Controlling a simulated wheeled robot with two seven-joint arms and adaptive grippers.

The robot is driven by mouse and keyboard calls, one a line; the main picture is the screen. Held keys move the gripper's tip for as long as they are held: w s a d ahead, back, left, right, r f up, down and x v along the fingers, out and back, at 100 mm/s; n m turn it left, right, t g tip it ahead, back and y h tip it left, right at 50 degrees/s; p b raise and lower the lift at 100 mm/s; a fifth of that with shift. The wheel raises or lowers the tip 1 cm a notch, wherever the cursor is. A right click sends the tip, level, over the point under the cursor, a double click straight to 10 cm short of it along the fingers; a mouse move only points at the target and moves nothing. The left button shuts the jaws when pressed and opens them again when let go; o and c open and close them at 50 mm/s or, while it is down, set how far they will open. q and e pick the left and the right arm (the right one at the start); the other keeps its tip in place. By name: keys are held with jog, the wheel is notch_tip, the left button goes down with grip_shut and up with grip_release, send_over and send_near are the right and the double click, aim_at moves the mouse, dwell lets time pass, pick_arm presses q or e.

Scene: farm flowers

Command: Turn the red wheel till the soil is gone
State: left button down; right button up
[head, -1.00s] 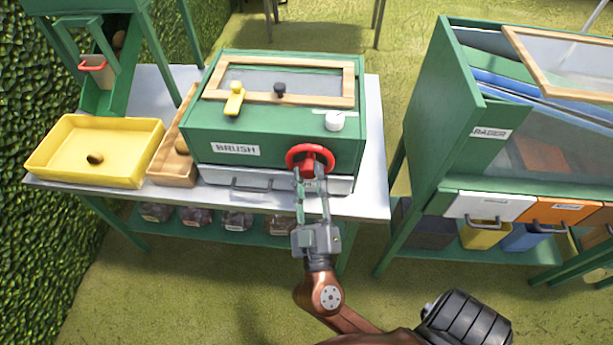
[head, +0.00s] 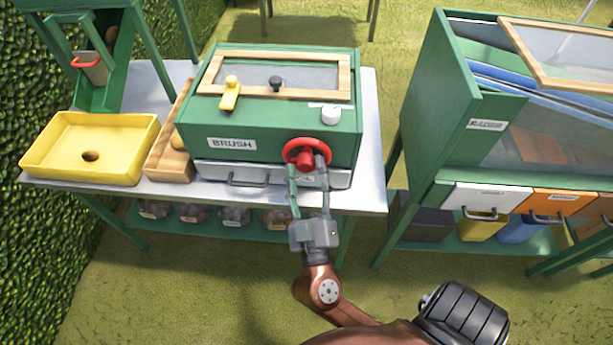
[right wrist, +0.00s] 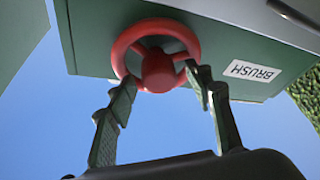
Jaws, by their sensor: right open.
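The red wheel (head: 306,155) is on the front of the green box labelled BRUSH (head: 232,144), near its right end. My right gripper (head: 306,168) is open in front of the wheel, with its fingers on either side of the hub. In the right wrist view the wheel (right wrist: 156,54) is just past the two spread fingertips (right wrist: 163,82); whether they touch it is hard to tell. The soil inside the box cannot be made out through the wood-framed window (head: 277,75). My left gripper is not in view.
A yellow tray (head: 60,135) holding a brown lump (head: 90,156) and a wooden trough (head: 165,164) stand left of the box. A yellow lever (head: 230,93) and white knob (head: 331,114) are on the box. A green cabinet with drawers (head: 487,197) stands at right.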

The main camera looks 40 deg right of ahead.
jog(key=v, duration=1.2)
dwell(0.9)
